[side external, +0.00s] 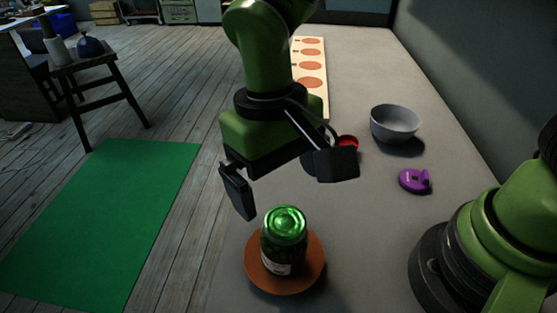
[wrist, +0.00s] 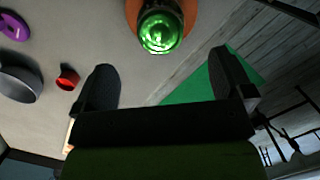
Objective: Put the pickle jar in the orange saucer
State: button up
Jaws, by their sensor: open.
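The pickle jar (side external: 283,243) has a shiny green lid and a pale label. It stands upright on the orange saucer (side external: 255,273), near the table's left edge in the side view. In the wrist view the jar (wrist: 161,27) shows from above at the top, with a strip of the orange saucer (wrist: 190,12) beside it. My gripper (side external: 290,195) is open and empty, above and behind the jar in the side view. Its two fingers are apart, and nothing is between them. The gripper (wrist: 172,85) does not touch the jar.
A grey bowl (side external: 395,124), a purple object (side external: 414,181) and a small red item (side external: 347,142) stand on the table (side external: 375,235) to the right. A long board with orange circles (side external: 312,75) lies behind. A green mat (side external: 100,220) covers the floor at left.

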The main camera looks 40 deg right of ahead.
jog(key=shift+w+r, duration=0.2)
jog(key=shift+r, duration=0.9)
jog(key=shift+d+r, duration=0.1)
jog(key=shift+r, duration=0.1)
jog(key=s+d+r+m+t+y, duration=0.1)
jog(key=d+r+m+t+y, duration=0.15)
jog(key=d+r, duration=0.55)
jog(key=s+d+r+m+t, duration=0.1)
jog(key=s+d+r+t, duration=0.3)
jog(key=s+d+t, duration=0.2)
jog(key=shift+s+d, duration=0.9)
jog(key=shift+d, duration=0.35)
